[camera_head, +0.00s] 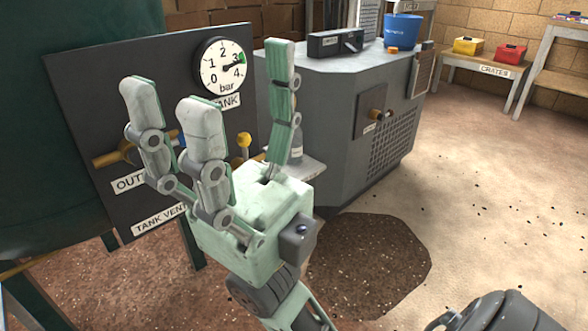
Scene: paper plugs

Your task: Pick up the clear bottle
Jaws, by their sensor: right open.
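My right gripper (222,100) is in the left half of the head view, its fingers pointing up and spread wide apart. It is open, with nothing seen between its fingers. A small greyish bottle (296,143), which looks like the clear bottle, stands upright on a small pale shelf (308,169) beyond the gripper. The gripper's right-hand finger covers the left part of the bottle; I cannot tell the gap between them. My left gripper is not in view.
A dark panel with a pressure gauge (222,66) and a yellow-knobbed lever (244,141) stands behind the gripper. A grey machine cabinet (335,100) carries a blue bucket (402,30). A dark patch (375,262) lies on the floor; the floor to the right is open.

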